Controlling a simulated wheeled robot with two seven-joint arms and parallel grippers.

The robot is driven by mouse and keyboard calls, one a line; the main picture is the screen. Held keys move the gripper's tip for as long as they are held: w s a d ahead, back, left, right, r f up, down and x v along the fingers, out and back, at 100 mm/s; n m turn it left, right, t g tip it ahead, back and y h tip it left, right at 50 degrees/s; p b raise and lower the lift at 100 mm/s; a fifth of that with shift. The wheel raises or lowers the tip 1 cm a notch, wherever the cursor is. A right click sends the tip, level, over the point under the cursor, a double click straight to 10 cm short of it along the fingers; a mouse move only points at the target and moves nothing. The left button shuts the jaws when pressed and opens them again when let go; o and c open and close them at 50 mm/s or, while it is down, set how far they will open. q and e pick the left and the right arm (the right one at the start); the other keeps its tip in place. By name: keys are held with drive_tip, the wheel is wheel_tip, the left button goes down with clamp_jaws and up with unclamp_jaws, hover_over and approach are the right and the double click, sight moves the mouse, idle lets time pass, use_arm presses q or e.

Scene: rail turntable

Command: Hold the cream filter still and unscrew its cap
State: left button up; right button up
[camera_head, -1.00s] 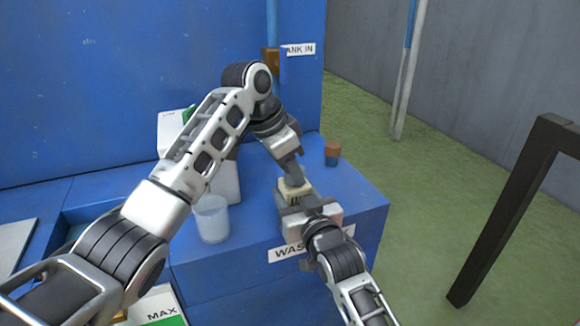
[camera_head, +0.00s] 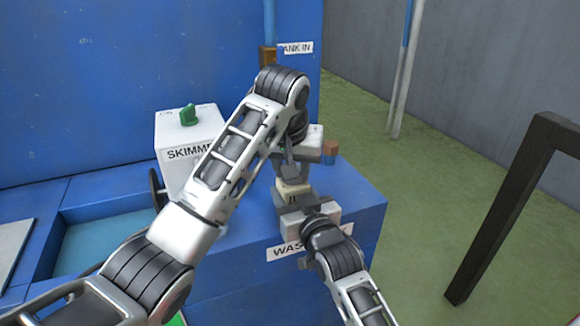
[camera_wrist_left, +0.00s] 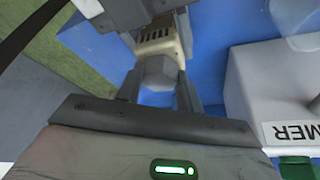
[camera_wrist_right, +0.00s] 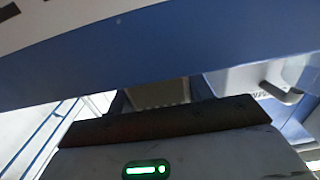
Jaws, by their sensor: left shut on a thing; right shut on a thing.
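The cream filter (camera_head: 293,190) stands at the right end of the blue bench, mostly hidden by my grippers. In the left wrist view its slotted cream body (camera_wrist_left: 158,42) and grey faceted cap (camera_wrist_left: 158,72) show. My left gripper (camera_head: 288,172) comes from above and is shut on the cap, one finger on each side of it. My right gripper (camera_head: 291,203) comes from the front, lower down, and is shut on the filter body. In the right wrist view the part between my fingers is dim.
A white skimmer box (camera_head: 190,145) with a green knob (camera_head: 188,115) stands left of the filter, near my left arm. A sunken basin (camera_head: 105,240) lies further left. A small brown-topped item (camera_head: 330,150) is partly hidden behind my left gripper. The bench ends at the right.

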use_arm(q)
drive_tip(key=shift+n, duration=0.4)
drive_tip(key=n, duration=0.1)
drive_tip(key=n+y, duration=0.1)
drive_tip(key=n, duration=0.1)
drive_tip(key=n+y, duration=0.1)
drive_tip(key=n, duration=0.1)
drive_tip(key=shift+d, duration=0.35)
drive_tip(key=shift+n+y, duration=0.3)
drive_tip(key=shift+n, duration=0.2)
drive_tip(key=n, duration=0.1)
drive_tip(key=n+g+y, duration=0.1)
drive_tip(key=n, duration=0.1)
drive_tip(key=shift+w+d+n, duration=0.1)
drive_tip(key=shift+d+n, duration=0.05)
drive_tip(key=shift+n, duration=0.15)
drive_tip(key=shift+w+n+g+y, duration=0.1)
drive_tip(key=shift+n+g+y, duration=0.2)
drive_tip(key=shift+n, duration=0.9)
drive_tip(key=o, duration=1.2)
drive_tip(key=shift+c, duration=0.2)
